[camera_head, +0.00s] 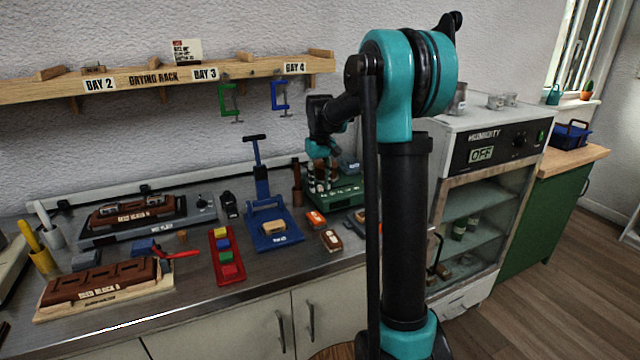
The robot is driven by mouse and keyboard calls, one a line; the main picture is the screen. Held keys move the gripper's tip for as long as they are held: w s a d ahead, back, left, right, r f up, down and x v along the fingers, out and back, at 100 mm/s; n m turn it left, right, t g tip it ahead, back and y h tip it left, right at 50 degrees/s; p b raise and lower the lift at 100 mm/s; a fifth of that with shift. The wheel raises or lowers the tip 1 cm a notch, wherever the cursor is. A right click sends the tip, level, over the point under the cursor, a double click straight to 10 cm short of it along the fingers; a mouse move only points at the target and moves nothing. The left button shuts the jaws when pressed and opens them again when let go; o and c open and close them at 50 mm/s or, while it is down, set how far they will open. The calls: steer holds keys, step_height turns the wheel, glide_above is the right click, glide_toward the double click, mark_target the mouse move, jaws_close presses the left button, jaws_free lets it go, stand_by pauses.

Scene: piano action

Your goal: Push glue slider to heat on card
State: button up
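My gripper (323,182) points down over a green-based unit (345,196) at the back of the bench, right of the blue press. Its fingers are small and dark here, and I cannot tell whether they are open or touching the unit. I cannot pick out a glue slider for sure; the gripper and arm cover part of the green unit. A small white card (187,52) with dark print stands on the drying rack; its text is too small to read.
A blue press (268,228), a red tray of coloured blocks (228,266) and brown block assemblies (105,283) fill the bench to the left. Small orange and brown blocks (331,240) lie in front of the green unit.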

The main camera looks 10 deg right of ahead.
jaws_close()
steer(key=shift+d, duration=0.1)
steer(key=d, duration=0.2)
steer(key=shift+w+d, duration=0.4)
steer(key=shift+o, duration=0.2)
jaws_free()
steer(key=shift+r, duration=0.1)
